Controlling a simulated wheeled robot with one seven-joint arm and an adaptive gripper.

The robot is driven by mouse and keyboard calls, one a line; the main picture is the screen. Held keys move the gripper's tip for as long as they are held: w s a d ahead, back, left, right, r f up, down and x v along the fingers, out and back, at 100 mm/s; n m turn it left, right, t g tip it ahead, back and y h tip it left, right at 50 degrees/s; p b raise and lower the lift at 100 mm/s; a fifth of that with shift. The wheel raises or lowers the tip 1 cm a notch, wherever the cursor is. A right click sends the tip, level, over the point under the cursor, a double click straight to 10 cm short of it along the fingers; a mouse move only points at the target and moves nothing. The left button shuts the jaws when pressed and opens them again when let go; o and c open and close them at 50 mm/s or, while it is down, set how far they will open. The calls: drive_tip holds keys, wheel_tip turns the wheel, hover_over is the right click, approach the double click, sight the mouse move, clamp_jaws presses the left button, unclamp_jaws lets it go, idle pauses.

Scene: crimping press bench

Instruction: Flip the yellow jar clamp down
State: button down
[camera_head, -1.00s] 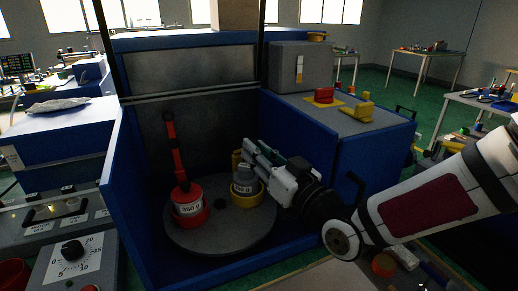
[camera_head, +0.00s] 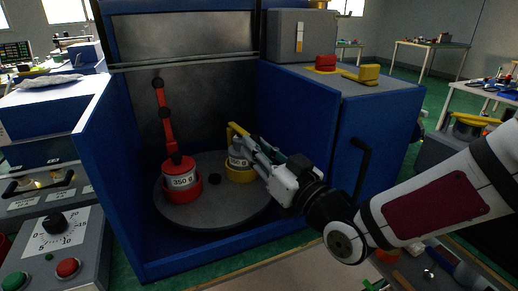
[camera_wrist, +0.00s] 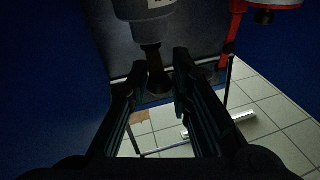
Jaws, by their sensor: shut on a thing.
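The yellow jar clamp (camera_head: 238,130) shows in the head view as a short yellow bar at my gripper's tips, above the right-hand jar (camera_head: 238,160). This jar stands in a yellow ring holder (camera_head: 240,175) on the round grey turntable (camera_head: 210,213). My gripper (camera_head: 254,149) reaches in from the right and is shut on the yellow clamp. The fingers hide part of the clamp and the jar. In the wrist view, my gripper (camera_wrist: 160,85) has a dark stem between its fingers; no yellow is visible there.
A 350 g jar (camera_head: 180,181) stands in a red holder at left, its red clamp (camera_head: 166,122) upright. Blue walls (camera_head: 300,120) enclose the turntable on both sides. A black handle (camera_head: 362,165) sticks out at right. A dial box (camera_head: 55,235) stands at front left.

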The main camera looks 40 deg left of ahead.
drive_tip(key=shift+s+a+f, duration=0.1)
drive_tip(key=shift+s, duration=0.25)
drive_tip(key=c, duration=1.4)
unclamp_jaws()
drive_tip(key=shift+a, duration=0.1)
drive_tip(key=shift+w, duration=0.15)
drive_tip(key=v, duration=1.2)
